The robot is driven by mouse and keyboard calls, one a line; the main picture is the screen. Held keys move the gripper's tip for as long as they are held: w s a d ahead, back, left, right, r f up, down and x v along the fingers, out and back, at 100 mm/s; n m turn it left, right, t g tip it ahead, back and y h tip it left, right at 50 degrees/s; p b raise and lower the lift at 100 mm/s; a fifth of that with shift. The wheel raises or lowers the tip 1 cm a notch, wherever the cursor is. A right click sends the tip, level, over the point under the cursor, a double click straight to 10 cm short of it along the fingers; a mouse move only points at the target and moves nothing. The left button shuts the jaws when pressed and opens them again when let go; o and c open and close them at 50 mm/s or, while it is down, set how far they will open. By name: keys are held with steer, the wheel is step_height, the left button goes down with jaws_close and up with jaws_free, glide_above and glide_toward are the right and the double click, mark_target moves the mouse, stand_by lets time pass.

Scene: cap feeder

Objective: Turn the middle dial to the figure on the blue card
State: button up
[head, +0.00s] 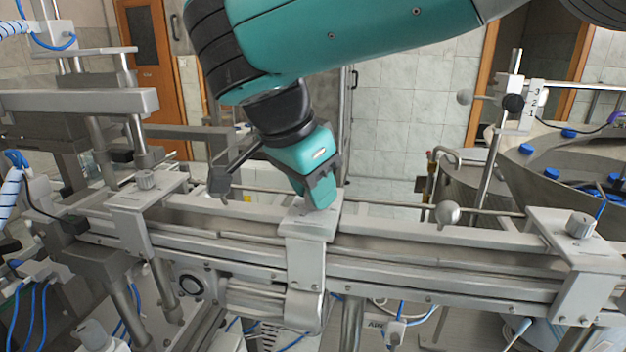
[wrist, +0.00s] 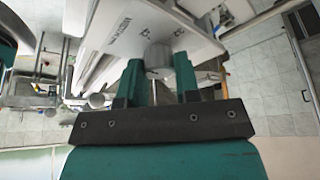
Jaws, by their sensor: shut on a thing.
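My gripper (head: 319,203) points down at the middle plate (head: 318,228) of the conveyor rail in the head view. In the wrist view its two teal fingers stand on either side of a grey round dial (wrist: 158,57), the middle dial, and are shut on it. Small figures and lettering show on the pale plate around the dial (wrist: 128,25), too small to read surely. In the head view the fingers hide the middle dial. I cannot make out a blue card in either view.
Similar dials stand on the left plate (head: 146,179) and the right plate (head: 580,225). A ball-ended rod (head: 447,213) stands right of my gripper. A bowl with blue caps (head: 551,174) is at the right, near a numbered white plate (head: 533,104).

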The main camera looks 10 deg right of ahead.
steer(key=shift+r+m+g+p, duration=0.1)
steer(key=shift+m+g+p, duration=0.4)
steer(key=shift+m, duration=1.2)
steer(key=o, duration=0.9)
